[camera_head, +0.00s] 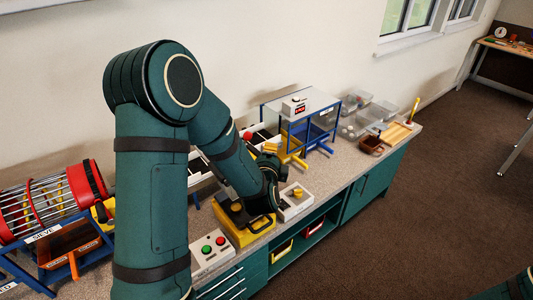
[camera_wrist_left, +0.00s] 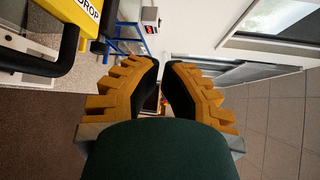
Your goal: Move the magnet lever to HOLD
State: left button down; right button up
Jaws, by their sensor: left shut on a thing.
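No HOLD mark is readable. My left gripper (camera_wrist_left: 163,66) has orange stepped fingers with black pads, drawn close together. What they grip is hidden. In the head view my left arm reaches down beside the yellow box and hides much of the gripper. My right gripper is out of view.
A white box with a yellow knob (camera_head: 297,193) is just right of my wrist. A blue stand (camera_head: 338,120) and clear bins (camera_head: 357,125) stand farther along. A button panel (camera_head: 211,250) is in front; a red drum (camera_head: 95,180) is left.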

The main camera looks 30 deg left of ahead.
pick_arm(q)
jog(key=w+a, duration=0.4)
jog(key=a, duration=0.1)
jog(key=shift+w+f, duration=0.15)
jog(key=shift+f, duration=0.05)
jog(key=shift+s+a, duration=0.3)
